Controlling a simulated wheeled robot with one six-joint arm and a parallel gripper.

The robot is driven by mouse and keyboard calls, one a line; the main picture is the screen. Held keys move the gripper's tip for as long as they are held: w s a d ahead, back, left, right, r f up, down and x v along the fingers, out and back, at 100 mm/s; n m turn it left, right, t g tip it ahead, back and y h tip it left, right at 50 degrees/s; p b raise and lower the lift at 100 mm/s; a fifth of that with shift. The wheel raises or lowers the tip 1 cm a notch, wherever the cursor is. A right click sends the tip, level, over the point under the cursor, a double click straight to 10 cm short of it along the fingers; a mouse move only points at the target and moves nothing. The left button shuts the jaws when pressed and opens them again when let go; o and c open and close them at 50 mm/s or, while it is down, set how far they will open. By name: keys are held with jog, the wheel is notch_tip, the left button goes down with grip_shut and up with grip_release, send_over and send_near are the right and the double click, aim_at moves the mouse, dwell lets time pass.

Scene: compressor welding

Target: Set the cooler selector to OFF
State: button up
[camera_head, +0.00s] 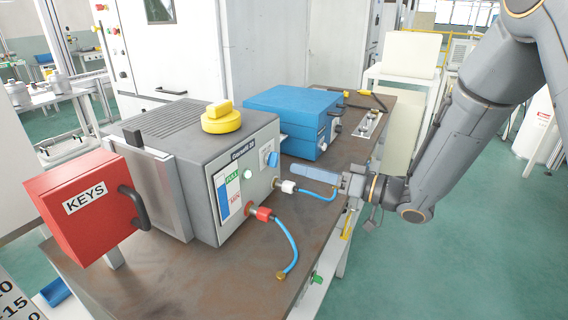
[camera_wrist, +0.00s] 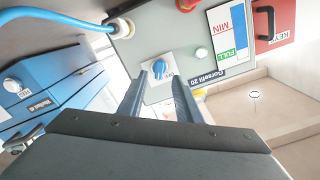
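The cooler is a grey box (camera_head: 205,140) with a yellow cap on top, standing on the brown bench. Its selector is a blue knob on a white plate (camera_head: 272,159), on the front panel near the right edge. The knob (camera_wrist: 160,67) also shows in the wrist view, right ahead of the fingers; its lettering is too small to read. My gripper (camera_head: 297,171) reaches in from the right, close to the panel. In the wrist view the fingers of my gripper (camera_wrist: 157,82) are apart and empty, one to each side of the knob. I cannot tell whether they touch it.
A blue hose (camera_head: 318,194) runs from the white fitting below the selector, close to my gripper. Another hose hangs from the red fitting (camera_head: 263,213). A blue unit (camera_head: 293,115) stands behind the cooler; a red KEYS box (camera_head: 85,205) stands left.

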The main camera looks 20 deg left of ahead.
aim_at(277, 162)
jog(key=shift+w+a+p, duration=0.15)
jog(key=shift+a+p, duration=0.15)
jog(key=shift+a, duration=1.3)
jog(key=shift+w+a+p, duration=0.15)
jog(key=shift+a+p, duration=0.15)
jog(key=shift+a, duration=1.25)
grip_shut()
